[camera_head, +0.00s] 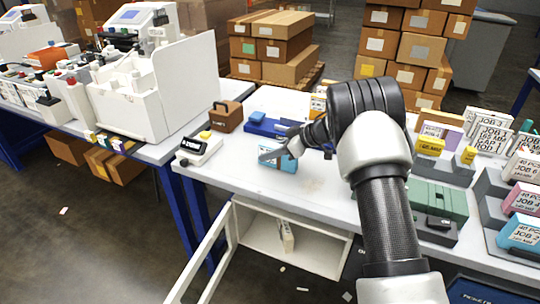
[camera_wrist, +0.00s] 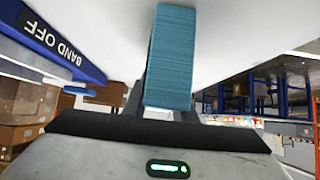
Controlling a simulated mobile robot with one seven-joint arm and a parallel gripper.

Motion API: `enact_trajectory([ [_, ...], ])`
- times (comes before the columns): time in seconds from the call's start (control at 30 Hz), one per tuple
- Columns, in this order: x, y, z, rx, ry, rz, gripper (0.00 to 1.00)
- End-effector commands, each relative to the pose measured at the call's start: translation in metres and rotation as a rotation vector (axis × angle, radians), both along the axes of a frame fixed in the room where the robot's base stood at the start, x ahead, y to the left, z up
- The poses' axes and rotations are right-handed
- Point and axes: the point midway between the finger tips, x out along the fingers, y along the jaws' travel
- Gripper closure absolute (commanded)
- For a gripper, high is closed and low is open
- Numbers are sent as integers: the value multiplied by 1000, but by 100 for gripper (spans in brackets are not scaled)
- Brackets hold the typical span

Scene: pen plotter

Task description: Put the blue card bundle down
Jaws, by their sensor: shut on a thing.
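The blue card bundle (camera_head: 284,163) is over the white tabletop (camera_head: 237,176), left of my arm in the head view. In the wrist view the blue bundle (camera_wrist: 172,58) shows its stacked card edges and stands out from between my fingers. My gripper (camera_head: 277,150) is shut on it. I cannot tell whether the bundle touches the table or hangs just above it. The fingertips are partly hidden by the bundle in the wrist view.
A blue tray-like device (camera_head: 262,124) lies behind the bundle; its side reads "BAND OFF" in the wrist view (camera_wrist: 50,40). A small white device (camera_head: 198,148) and a brown box (camera_head: 227,115) stand left. A green case (camera_head: 437,200) is right. The table front is clear.

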Motion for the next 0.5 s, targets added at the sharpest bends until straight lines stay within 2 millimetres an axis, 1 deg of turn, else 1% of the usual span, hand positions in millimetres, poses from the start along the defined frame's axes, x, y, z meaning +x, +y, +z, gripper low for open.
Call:
enact_trajectory([
  [0.03,1,0,2,1,-2,0,100],
  [0.27,0,0,1,1,-1,-1,100],
  [0.3,0,0,-1,1,-1,-1,72],
  [0.4,0,0,-1,1,-1,-1,56],
  [0.5,0,0,-1,1,-1,-1,56],
])
